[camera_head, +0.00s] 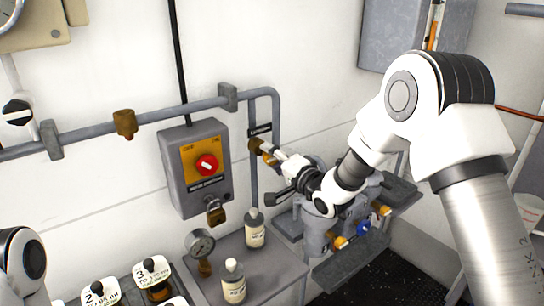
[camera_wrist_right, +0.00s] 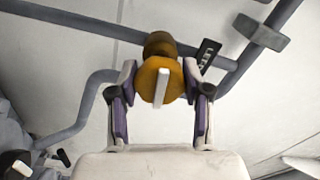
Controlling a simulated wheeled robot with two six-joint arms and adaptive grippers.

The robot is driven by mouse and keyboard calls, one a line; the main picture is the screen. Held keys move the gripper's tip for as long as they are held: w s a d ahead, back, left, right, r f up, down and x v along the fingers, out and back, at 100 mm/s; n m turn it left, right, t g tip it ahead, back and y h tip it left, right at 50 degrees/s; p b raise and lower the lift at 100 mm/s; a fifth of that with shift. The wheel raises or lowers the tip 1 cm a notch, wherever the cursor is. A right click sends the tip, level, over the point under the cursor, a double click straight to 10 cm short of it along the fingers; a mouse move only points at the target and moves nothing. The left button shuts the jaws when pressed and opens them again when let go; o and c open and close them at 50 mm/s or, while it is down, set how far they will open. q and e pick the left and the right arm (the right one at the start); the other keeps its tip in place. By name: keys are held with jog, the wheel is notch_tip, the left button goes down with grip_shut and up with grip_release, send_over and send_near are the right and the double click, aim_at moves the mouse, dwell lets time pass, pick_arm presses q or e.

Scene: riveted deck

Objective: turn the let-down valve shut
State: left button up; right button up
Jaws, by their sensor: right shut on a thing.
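The let-down valve is a brass body with an orange round knob and a pale bar across it. In the head view the valve (camera_head: 256,146) sits on the grey wall pipe under a dark label, partly hidden by my gripper. In the right wrist view the valve (camera_wrist_right: 150,75) is between my fingers, its pale bar close to upright. My right gripper (camera_head: 271,154) reaches it from the right and is shut on its knob; its fingertips (camera_wrist_right: 161,78) lie on both sides of it. My left gripper is out of view.
A grey switch box (camera_head: 178,186) with a red knob and brass padlock (camera_head: 215,211) hangs left of the valve. A gauge (camera_head: 200,243) and two bottles (camera_head: 255,229) stand on the grey bench (camera_head: 270,268) below. Another brass fitting (camera_head: 124,124) is on the pipe.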

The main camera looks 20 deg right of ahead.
jog(key=shift+r+m, duration=0.1)
jog(key=shift+m, duration=0.6)
jog(key=o, duration=1.2)
jog(key=shift+c, duration=0.2)
jog(key=shift+s+d, duration=0.1)
jog(key=v, duration=1.1)
jog(key=shift+s, duration=0.35)
jog(key=shift+d, duration=0.1)
